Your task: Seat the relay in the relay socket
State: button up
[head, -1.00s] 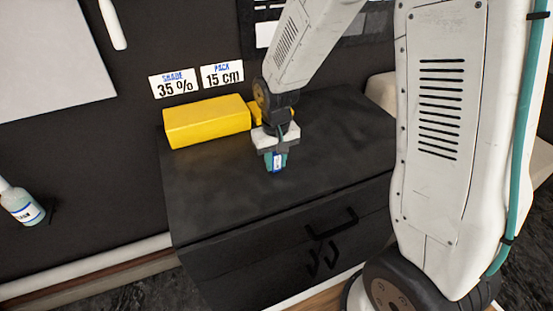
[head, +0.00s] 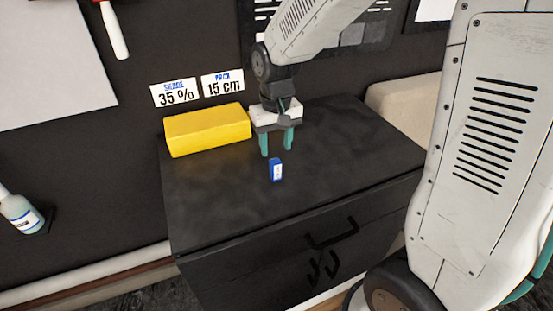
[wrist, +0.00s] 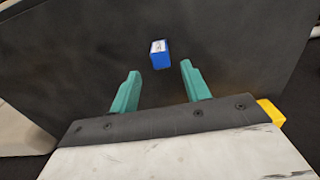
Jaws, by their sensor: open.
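A small blue block with a white label, which looks like the relay (head: 275,169), stands upright on the black cabinet top. It also shows in the wrist view (wrist: 160,55), beyond and between the fingertips. My gripper (head: 276,153) is above and behind the relay, with its two teal fingers spread and nothing between them. In the wrist view my gripper (wrist: 160,69) is open, with a visible gap to the relay. I cannot make out a relay socket in either view; whether one lies under the block cannot be told.
A yellow box (head: 207,130) sits at the back left of the black cabinet (head: 220,205). Two label cards (head: 199,90) are on the dark wall behind it. A spray bottle (head: 20,211) is at the far left. The cabinet top around the relay is clear.

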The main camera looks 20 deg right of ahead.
notch_tip(320, 180, up, 3)
jog(key=shift+s+r, duration=0.15)
jog(key=shift+r, duration=0.1)
jog(key=s+d+r, duration=0.2)
jog(key=s+r, duration=0.4)
jog(key=s, duration=0.3)
jog(key=shift+s+r+t, duration=0.3)
jog(key=shift+s+r, duration=0.05)
jog(key=shift+s, duration=0.05)
jog(key=shift+o, duration=0.4)
jog(key=s+d+r, duration=0.2)
jog(key=s, duration=1.1)
jog(key=shift+s+t, duration=0.35)
jog(key=shift+t, duration=0.05)
jog(key=g, duration=0.2)
send_over(276, 162)
notch_tip(276, 162, down, 13)
jog(key=shift+d+f, duration=0.15)
jog(key=shift+w+f+t, duration=0.15)
jog(key=shift+t, duration=0.15)
notch_tip(276, 162, down, 7)
jog(key=shift+f, duration=0.2)
